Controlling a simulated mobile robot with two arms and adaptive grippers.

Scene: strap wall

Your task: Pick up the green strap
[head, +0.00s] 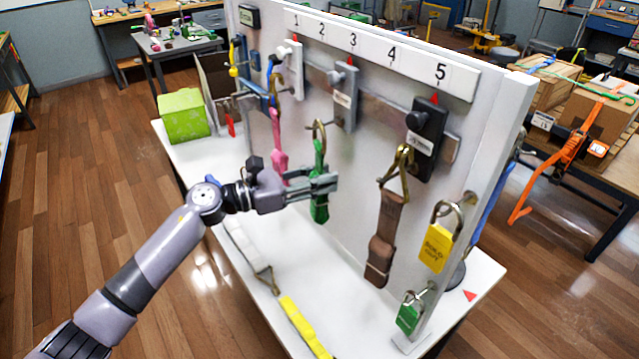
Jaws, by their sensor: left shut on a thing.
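The green strap (319,172) hangs from a metal hook or ring at its top, against the white wall panel, below and a little left of position 3. My left gripper (325,184) comes in from the left and is shut on the green strap, with its fingers around the strap's middle. The strap hangs upright, and its lower end shows below the fingers. Whether the ring still rests on a peg is too small to tell. My right gripper is not in view.
A pink strap (277,150) hangs just left, a brown strap (385,240) to the right. Yellow (435,248) and green (408,316) padlocks hang at the panel's right edge. A white and yellow strap (300,325) lies on the white table in front. A green box (183,115) stands left.

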